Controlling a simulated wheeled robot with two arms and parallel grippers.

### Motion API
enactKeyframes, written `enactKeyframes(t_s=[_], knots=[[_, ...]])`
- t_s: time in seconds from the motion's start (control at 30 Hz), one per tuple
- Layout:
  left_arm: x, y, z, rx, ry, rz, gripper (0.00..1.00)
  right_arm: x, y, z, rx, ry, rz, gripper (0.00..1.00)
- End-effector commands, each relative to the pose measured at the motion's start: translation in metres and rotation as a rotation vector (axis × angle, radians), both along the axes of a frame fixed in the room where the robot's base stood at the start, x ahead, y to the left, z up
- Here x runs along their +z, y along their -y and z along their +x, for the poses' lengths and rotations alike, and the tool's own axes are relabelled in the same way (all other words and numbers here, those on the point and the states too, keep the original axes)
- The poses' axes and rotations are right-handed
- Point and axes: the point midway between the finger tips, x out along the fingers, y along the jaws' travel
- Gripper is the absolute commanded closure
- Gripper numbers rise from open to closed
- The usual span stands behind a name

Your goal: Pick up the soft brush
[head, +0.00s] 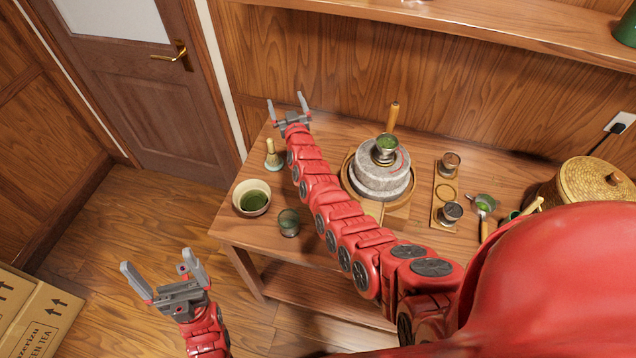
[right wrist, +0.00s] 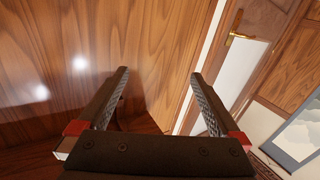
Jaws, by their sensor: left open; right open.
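I cannot make out the soft brush for certain in either view; my red right arm and body hide part of the table. A pale wooden stick (head: 528,208) shows beside the basket, partly hidden, and I cannot tell what it is. My right gripper (head: 288,105) is open and empty above the table's far left corner, near the wall. The right wrist view shows its open jaws (right wrist: 160,98) with nothing between them. My left gripper (head: 163,271) is open and empty over the floor, left of the table.
The wooden table (head: 330,130) holds a stone mill (head: 381,182), a bamboo whisk (head: 273,157), a bowl of green tea (head: 251,198), a glass (head: 289,222), a wooden tray (head: 446,175) with small cups and a woven basket (head: 590,183). A shelf (head: 470,16) runs above. A carton (head: 45,318) stands lower left.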

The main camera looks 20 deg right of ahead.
Motion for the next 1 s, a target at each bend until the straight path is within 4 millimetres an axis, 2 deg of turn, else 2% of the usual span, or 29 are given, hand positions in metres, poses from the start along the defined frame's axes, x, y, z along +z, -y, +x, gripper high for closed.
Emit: enactKeyframes(t_s=[0.03, 0.1, 0.17, 0.27, 0.33, 0.47, 0.6, 0.7, 0.83, 0.93, 1.0], knots=[[0.000, 0.000, 0.000, 0.000, 0.000, 0.000, 0.00, 0.000, -0.012, 0.019, 0.050, -0.087, -0.027, 0.00], [0.000, 0.000, 0.000, 0.000, 0.000, 0.000, 0.00, -0.007, -0.032, 0.032, 0.131, -0.217, -0.073, 0.00], [0.000, 0.000, 0.000, 0.000, 0.000, 0.000, 0.00, -0.013, -0.047, 0.037, 0.205, -0.333, -0.125, 0.00], [0.000, 0.000, 0.000, 0.000, 0.000, 0.000, 0.00, -0.022, -0.063, 0.028, 0.330, -0.528, -0.228, 0.00], [0.000, 0.000, 0.000, 0.000, 0.000, 0.000, 0.00, -0.026, -0.067, 0.011, 0.413, -0.663, -0.309, 0.00], [0.000, 0.000, 0.000, 0.000, 0.000, 0.000, 0.00, -0.031, -0.051, -0.039, 0.550, -0.932, -0.466, 0.00], [0.000, 0.000, 0.000, 0.000, 0.000, 0.000, 0.00, -0.025, -0.012, -0.105, 0.652, -1.202, -0.596, 0.00], [0.000, 0.000, 0.000, 0.000, 0.000, 0.000, 0.00, -0.016, 0.015, -0.143, 0.690, -1.346, -0.645, 0.00], [-0.001, 0.000, 0.000, 0.000, 0.000, 0.000, 0.00, -0.009, 0.033, -0.174, 0.718, -1.456, -0.670, 0.00], [-0.007, 0.000, 0.000, 0.000, 0.000, 0.000, 0.00, -0.013, 0.037, -0.181, 0.725, -1.481, -0.676, 0.00], [-0.015, 0.000, 0.000, 0.000, 0.000, 0.000, 0.00, -0.024, 0.036, -0.181, 0.725, -1.481, -0.675, 0.00]])
